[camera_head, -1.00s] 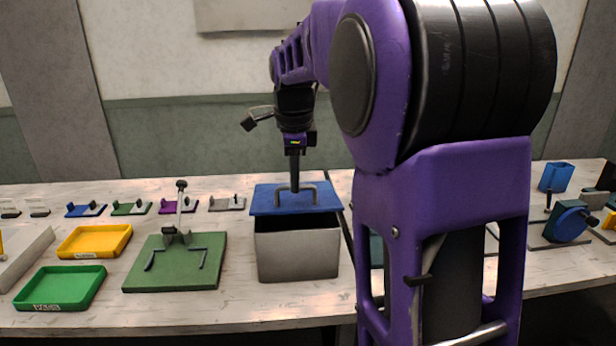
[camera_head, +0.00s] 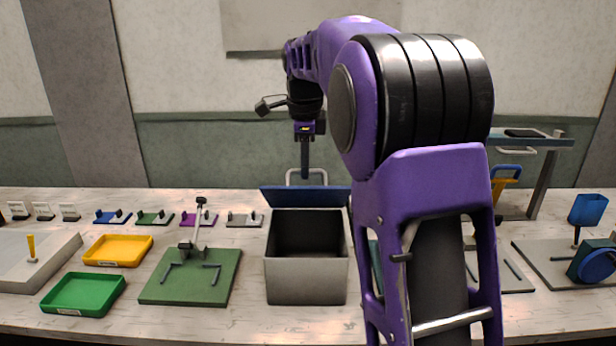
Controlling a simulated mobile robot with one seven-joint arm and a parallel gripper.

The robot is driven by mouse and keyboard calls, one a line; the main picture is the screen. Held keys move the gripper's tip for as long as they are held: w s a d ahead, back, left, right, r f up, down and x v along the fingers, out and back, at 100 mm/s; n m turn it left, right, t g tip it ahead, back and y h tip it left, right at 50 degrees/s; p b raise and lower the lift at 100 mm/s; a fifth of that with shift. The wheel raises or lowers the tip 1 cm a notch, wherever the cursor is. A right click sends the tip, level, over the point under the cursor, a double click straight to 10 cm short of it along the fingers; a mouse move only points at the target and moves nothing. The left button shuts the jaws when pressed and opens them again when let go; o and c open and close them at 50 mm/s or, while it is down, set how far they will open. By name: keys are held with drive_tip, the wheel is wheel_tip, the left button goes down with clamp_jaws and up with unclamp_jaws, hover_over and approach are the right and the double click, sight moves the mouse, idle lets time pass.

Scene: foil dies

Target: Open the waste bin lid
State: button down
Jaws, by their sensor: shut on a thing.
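The waste bin (camera_head: 306,281) is a grey box on the table, left of my arm's near link. Its blue lid (camera_head: 300,198) is raised at the back edge and tilted steeply, so the dark inside of the bin shows. A grey bar handle (camera_head: 291,178) stands on the lid's far side, partly hidden by the lid. My gripper (camera_head: 305,172) points down behind the raised lid and is shut on the handle. The exact grip of the fingertips is too small to see clearly.
Left of the bin stands a green plate with a clamp post (camera_head: 190,276). Yellow (camera_head: 118,250) and green (camera_head: 83,294) trays lie further left. Small coloured fixtures line the back. A blue-wheeled device (camera_head: 594,262) stands at the right.

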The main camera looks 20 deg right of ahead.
drive_tip(key=w+d+r, duration=0.1)
drive_tip(key=w+d, duration=0.1)
drive_tip(key=w, duration=0.7)
drive_tip(key=shift+w+d+r, duration=0.25)
drive_tip(key=shift+d+r, duration=0.15)
drive_tip(key=c, duration=1.1)
unclamp_jaws()
drive_tip(key=shift+w+f, duration=0.1)
drive_tip(key=shift+w, duration=0.05)
drive_tip(key=shift+o, duration=1.1)
drive_tip(key=shift+r, duration=0.25)
